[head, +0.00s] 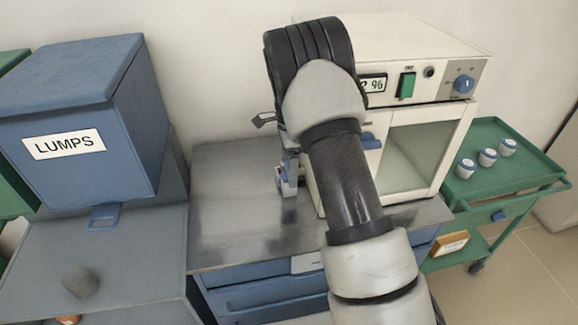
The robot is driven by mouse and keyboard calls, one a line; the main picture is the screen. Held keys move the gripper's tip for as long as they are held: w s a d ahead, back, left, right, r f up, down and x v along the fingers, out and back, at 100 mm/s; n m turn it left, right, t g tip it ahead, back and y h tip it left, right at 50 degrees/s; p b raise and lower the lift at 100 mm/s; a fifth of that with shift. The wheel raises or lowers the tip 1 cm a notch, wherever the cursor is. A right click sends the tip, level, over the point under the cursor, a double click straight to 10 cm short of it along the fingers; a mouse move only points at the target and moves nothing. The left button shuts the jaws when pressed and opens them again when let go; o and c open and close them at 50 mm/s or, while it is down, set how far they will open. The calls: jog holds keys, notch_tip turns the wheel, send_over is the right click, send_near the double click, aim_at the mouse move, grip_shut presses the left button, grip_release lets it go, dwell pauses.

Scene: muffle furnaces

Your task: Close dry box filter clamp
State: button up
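The dry box (446,118) is a cream cabinet with a glass door, a humidity display, a green switch and a blue knob. It stands on a grey metal-topped bench, partly hidden behind my arm. A small dark lever-like piece (264,121) sticks out left of my arm near the box's left side. Below it is a small grey and blue fitting (288,177). I cannot tell which of these belongs to the filter clamp, or whether the clamp is open or shut. My arm covers that side of the box, and I cannot make out my gripper's fingers.
A blue bin labelled LUMPS (75,115) stands at the left, with a dark lump (80,281) on the grey surface before it. The bench top (232,215) is bare left of my arm. A green trolley (512,180) with several small jars stands right.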

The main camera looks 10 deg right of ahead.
dwell(0.3)
jog(key=o, duration=1)
jog(key=shift+o, duration=0.2)
notch_tip(320, 180, up, 18)
jog(key=shift+f+p, duration=0.25)
jog(key=shift+p, duration=0.15)
